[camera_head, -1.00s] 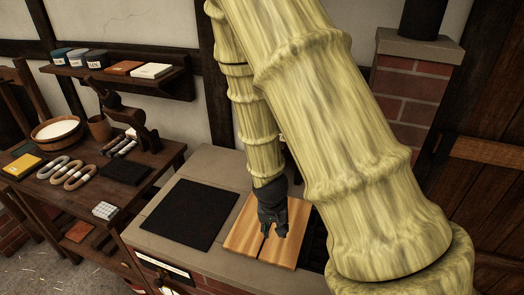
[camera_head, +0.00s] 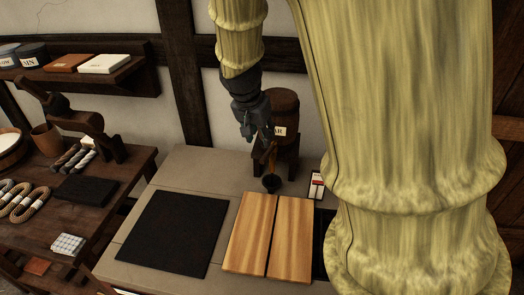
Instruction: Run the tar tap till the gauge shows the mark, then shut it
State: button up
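A dark wooden barrel (camera_head: 283,101) with a partly hidden white label stands at the back of the stone counter, on a wooden stand (camera_head: 290,163). My gripper (camera_head: 262,135) points down at the barrel's front left, covering part of it. I cannot tell if it touches the tap or if its fingers are open. A narrow brown piece (camera_head: 271,157) shows below the fingers; I cannot tell whether it is spout or tar stream. A small black pot (camera_head: 271,184) stands below it. A white card-like gauge (camera_head: 317,186) with red and dark marks stands right of the pot; its reading is too small to tell.
Two wooden boards (camera_head: 251,235) and a black mat (camera_head: 174,232) lie on the counter (camera_head: 200,170). A workbench (camera_head: 112,195) with rope coils (camera_head: 30,200) stands at the left, below a wall shelf (camera_head: 100,79). My pale arm hides much of the right side.

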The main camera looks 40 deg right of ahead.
aim_at(266, 154)
jog(key=shift+p+x, duration=0.95)
jog(key=shift+x, duration=4.3)
grip_shut()
